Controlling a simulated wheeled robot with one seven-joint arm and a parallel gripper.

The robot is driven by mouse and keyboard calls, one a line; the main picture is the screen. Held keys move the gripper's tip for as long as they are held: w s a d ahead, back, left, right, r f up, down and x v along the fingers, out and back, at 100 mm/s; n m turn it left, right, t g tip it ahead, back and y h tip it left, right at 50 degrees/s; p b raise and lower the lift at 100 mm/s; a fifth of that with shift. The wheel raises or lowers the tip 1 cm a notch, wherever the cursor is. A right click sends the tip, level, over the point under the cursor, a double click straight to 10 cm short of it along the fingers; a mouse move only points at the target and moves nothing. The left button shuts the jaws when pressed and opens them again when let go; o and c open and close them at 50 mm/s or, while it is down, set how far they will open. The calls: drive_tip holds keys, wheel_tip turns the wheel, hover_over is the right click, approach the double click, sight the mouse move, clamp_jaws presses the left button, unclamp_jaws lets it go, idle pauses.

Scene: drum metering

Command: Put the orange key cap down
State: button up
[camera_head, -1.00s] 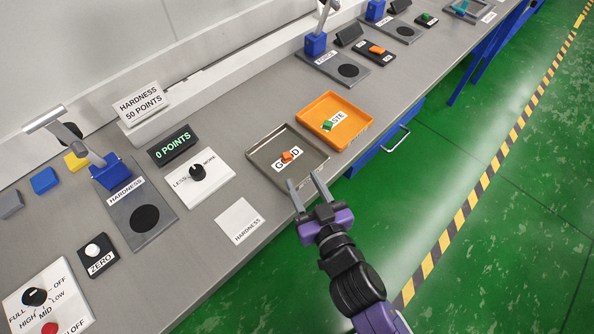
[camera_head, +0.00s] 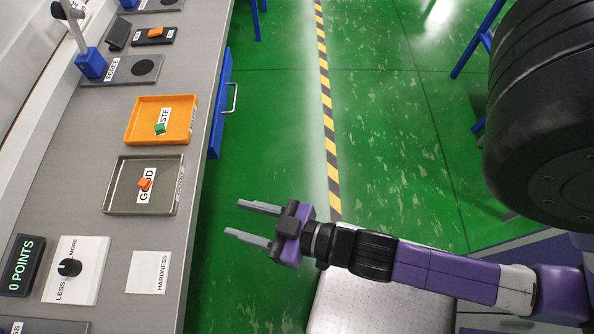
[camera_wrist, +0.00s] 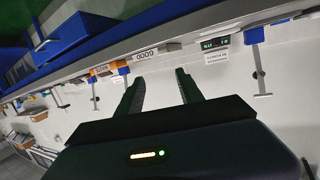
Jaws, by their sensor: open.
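The orange key cap (camera_head: 145,184) lies on the white GOOD label in the grey tray (camera_head: 112,190) on the bench. My gripper (camera_head: 233,219) is open and empty. In the head view it is to the right of the grey tray, past the bench's front edge, over the green floor. In the wrist view my open fingers (camera_wrist: 158,92) have nothing between them, and the key cap cannot be made out there.
An orange WASTE tray (camera_head: 189,111) with a green cap (camera_head: 160,129) stands beyond the grey tray. A dial plate (camera_head: 84,288), a 0 POINTS display (camera_head: 20,265) and a HARDNESS card (camera_head: 148,272) are nearer. A blue drawer (camera_head: 219,110) with a handle fronts the bench.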

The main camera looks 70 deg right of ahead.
drive_tip(key=s+d+r, duration=0.3)
drive_tip(key=s+r, duration=0.4)
drive_tip(key=s, duration=0.4)
drive_tip(key=shift+s+n+g, duration=0.25)
drive_tip(key=shift+n+g, duration=0.05)
drive_tip(key=shift+f, duration=0.1)
idle(0.4)
